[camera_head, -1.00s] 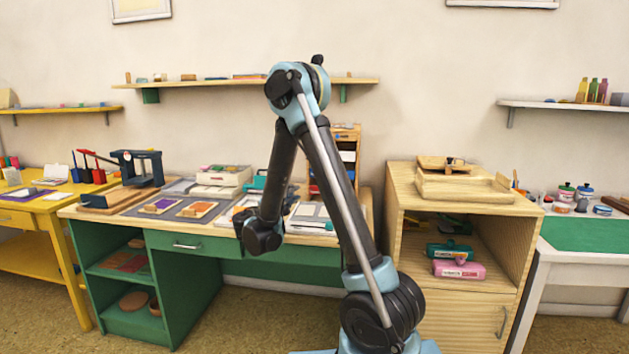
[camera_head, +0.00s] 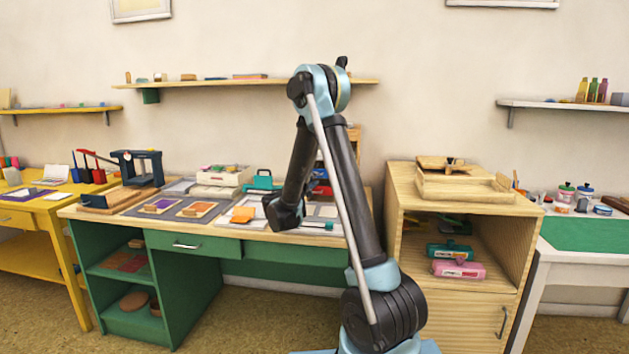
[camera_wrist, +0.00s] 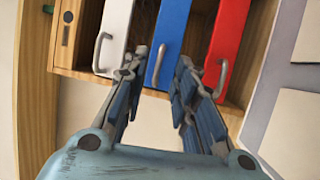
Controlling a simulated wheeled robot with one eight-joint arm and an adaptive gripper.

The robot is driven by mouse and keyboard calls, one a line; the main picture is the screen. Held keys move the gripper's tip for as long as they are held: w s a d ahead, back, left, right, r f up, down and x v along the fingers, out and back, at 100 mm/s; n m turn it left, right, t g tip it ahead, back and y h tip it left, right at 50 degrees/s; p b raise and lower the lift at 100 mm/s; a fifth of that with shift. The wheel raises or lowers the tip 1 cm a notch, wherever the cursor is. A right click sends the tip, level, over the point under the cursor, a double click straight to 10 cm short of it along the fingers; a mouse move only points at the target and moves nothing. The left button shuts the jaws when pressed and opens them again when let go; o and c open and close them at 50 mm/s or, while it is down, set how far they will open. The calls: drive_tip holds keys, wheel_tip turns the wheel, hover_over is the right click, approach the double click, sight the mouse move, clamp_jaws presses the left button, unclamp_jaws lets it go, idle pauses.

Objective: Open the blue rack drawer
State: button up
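The blue rack drawer (camera_wrist: 171,32) shows at the top middle of the wrist view, with a curved metal handle (camera_wrist: 156,66). It lies between a white drawer (camera_wrist: 116,25) and a red drawer (camera_wrist: 229,38) in the wooden rack (camera_wrist: 262,50). My gripper (camera_wrist: 161,72) is open and empty, its fingers on either side of the blue drawer's handle. Whether a finger touches the handle I cannot tell. In the head view my gripper (camera_head: 285,213) is above the desk, and the rack (camera_head: 354,132) is largely hidden behind my arm.
The white and red drawers' handles (camera_wrist: 99,52) (camera_wrist: 222,78) are close to my fingers. The green-fronted desk (camera_head: 150,222) carries pads, papers and an orange piece (camera_head: 243,214). A wooden cabinet (camera_head: 400,190) stands right of the desk. A wall shelf (camera_head: 220,83) is behind my arm.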

drive_tip(key=shift+x, duration=1.6)
clamp_jaws()
drive_tip(key=shift+s, duration=0.15)
